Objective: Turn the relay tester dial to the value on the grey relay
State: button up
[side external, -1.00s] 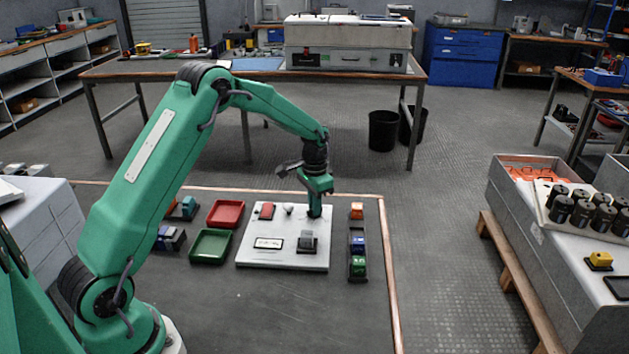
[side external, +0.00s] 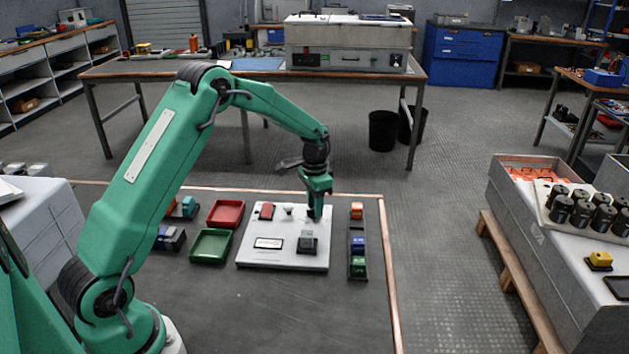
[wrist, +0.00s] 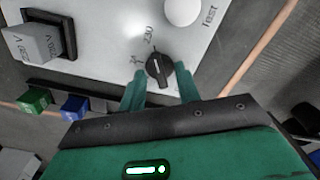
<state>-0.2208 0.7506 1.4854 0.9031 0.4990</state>
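The relay tester is a white panel (side external: 258,258) on the bench. My gripper (side external: 316,212) hides the dial in the side view. The grey relay (wrist: 35,43) sits in a black socket. Its upside-down marking seems to read 230 V. It also shows in the side view (side external: 307,242).
A white round button (wrist: 183,11) marked Test is near the dial. A rack with orange, blue (side external: 358,243) and green relays (side external: 358,266) stands right of the panel. A red tray (side external: 226,213) and green tray (side external: 211,246) are left. The front bench is clear.

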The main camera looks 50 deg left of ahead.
notch_tip(320, 180, up, 7)
jog(key=shift+r, duration=0.4)
dwell(0.4)
jog(key=s+d+r+n+t, duration=0.1)
jog(key=s+d+r, duration=0.3)
jog(key=s+r, duration=0.3)
jog(key=s+d+r+n+t, duration=0.1)
jog(key=s+d+r+t, duration=0.1)
jog(key=s+d+r, duration=0.35)
jog(key=s+d+t, duration=0.1)
jog(key=s, duration=0.8)
jog(key=s+d+r+n+t, duration=0.1)
jog(key=s, duration=0.7)
jog(key=shift+s+d+r+t, duration=0.15)
jog(key=shift+s+r+t, duration=0.1)
jog(key=shift+s+t, duration=0.1)
